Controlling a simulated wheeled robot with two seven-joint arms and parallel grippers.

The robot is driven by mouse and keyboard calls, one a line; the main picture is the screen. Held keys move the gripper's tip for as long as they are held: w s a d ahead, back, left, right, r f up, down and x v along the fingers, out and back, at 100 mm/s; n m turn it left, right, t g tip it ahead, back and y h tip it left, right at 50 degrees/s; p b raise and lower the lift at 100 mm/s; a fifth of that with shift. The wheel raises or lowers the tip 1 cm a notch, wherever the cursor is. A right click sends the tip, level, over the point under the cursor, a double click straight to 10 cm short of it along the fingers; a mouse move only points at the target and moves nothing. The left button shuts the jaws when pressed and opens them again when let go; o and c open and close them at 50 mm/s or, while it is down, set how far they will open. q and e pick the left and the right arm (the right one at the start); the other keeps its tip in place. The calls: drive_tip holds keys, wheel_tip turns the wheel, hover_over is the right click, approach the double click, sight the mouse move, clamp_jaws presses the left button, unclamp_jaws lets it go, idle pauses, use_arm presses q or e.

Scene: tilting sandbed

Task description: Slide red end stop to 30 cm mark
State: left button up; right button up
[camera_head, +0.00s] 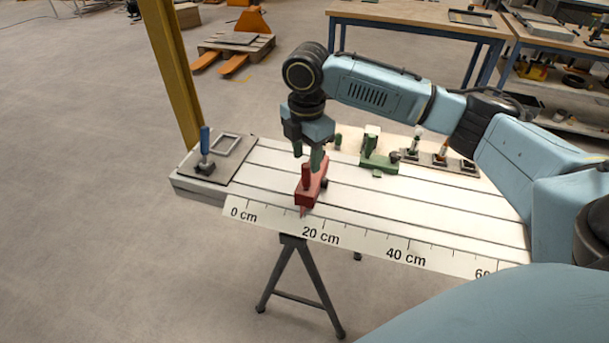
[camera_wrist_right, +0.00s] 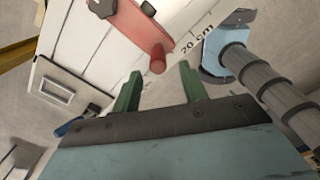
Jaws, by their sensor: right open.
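The red end stop (camera_head: 312,186) sits across the slotted white bed, with an upright round post and a pointed tip over the scale strip (camera_head: 357,238). The tip lies between the 0 cm and 20 cm labels, nearer 20 cm. My right gripper (camera_head: 307,157) is open above the end stop, its green fingers pointing down. In the right wrist view the red end stop (camera_wrist_right: 132,26) lies beyond the open right gripper (camera_wrist_right: 160,86). Its post shows between the fingertips with a gap on each side; contact cannot be told. My left gripper is not in view.
A grey plate with a blue-handled tool (camera_head: 205,150) and a square frame (camera_head: 227,144) is at the bed's left end. A green block (camera_head: 378,160) and small tools stand along the far edge. A yellow post (camera_head: 172,70) rises at left. The bed right of the stop is clear.

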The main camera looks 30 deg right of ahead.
sight(306, 177)
wheel_tip(306, 177, down, 7)
drive_tip(key=shift+w+f, duration=0.1)
drive_tip(key=shift+c, duration=0.6)
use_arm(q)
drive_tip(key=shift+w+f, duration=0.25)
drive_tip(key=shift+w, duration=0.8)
use_arm(e)
clamp_jaws()
